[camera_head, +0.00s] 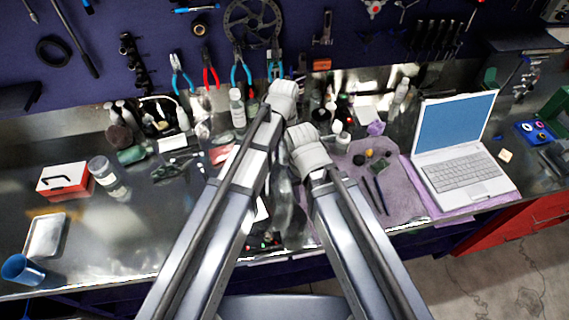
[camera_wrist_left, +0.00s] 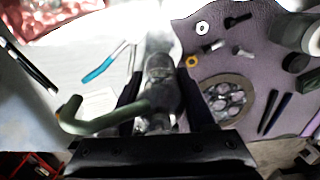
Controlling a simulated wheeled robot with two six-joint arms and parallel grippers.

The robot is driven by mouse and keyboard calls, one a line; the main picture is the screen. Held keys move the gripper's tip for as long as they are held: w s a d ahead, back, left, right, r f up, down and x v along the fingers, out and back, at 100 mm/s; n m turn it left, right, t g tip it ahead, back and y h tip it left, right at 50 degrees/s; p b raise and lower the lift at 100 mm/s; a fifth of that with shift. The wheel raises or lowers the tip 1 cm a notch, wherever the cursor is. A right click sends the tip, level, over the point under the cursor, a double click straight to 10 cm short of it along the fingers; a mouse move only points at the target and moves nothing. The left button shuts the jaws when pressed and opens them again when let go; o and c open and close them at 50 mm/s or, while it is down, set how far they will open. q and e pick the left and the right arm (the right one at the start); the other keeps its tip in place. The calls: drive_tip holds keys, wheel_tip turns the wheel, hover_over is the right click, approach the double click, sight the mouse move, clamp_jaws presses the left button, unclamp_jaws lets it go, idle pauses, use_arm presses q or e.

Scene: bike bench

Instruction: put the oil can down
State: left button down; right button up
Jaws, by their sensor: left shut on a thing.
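In the left wrist view, the oil can (camera_wrist_left: 160,95) shows as a dark, worn body with a bent green tube (camera_wrist_left: 88,122) sticking out to the left. My left gripper (camera_wrist_left: 163,88) is shut on it, with a dark finger on each side. The can is over the border between a pale sheet and a purple mat. I cannot tell whether its base touches anything. In the head view my own arm links cover the middle of the bench, and I cannot make out the can or the jaws clearly. My right gripper's jaws do not show.
The purple mat (camera_wrist_left: 280,35) holds a round dish of small parts (camera_wrist_left: 226,98), bolts and dark pens. A blue-handled tool (camera_wrist_left: 103,65) lies on the pale sheet. A laptop (camera_head: 460,155) stands at right; bottles crowd the back. Bare bench (camera_head: 130,230) shows at left.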

use_arm(q)
drive_tip(key=shift+f, duration=0.2)
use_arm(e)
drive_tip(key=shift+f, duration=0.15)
use_arm(q)
wheel_tip(320, 180, down, 4)
drive_tip(key=b, duration=0.3)
drive_tip(key=shift+r, duration=0.2)
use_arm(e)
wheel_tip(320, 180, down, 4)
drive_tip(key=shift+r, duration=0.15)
use_arm(q)
drive_tip(key=shift+f+b, duration=0.1)
drive_tip(key=shift+b, duration=0.25)
drive_tip(key=shift+f, duration=0.15)
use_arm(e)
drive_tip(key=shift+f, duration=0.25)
use_arm(q)
drive_tip(key=shift+c, duration=1.2)
unclamp_jaws()
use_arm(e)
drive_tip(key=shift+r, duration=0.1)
use_arm(q)
wheel_tip(320, 180, up, 13)
drive_tip(key=p, duration=1.2)
drive_tip(key=shift+f, duration=0.2)
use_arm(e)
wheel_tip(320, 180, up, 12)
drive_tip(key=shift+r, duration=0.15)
